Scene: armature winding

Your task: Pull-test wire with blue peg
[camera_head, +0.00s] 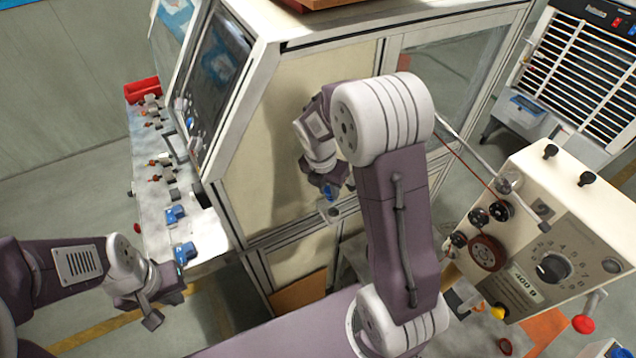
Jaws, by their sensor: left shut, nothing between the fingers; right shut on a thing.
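My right arm reaches up across the middle, and its gripper (332,205) is shut on a small blue thing (328,193), which looks like the blue peg. It is held in front of the machine's cream side panel, and the fingers hide part of it. A thin reddish-brown wire (462,158) runs down from behind my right arm to the pulleys of a cream tension unit (560,225) at right. The wire's other end is hidden, and I cannot tell whether it touches the peg. My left gripper (160,305) is shut and empty at lower left, apart from the work ledge.
The ledge (205,232) at left carries blue fixtures (176,214), small clamps and a red bin (143,88). A louvred cabinet (580,60) stands back right. Floor shows around my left gripper.

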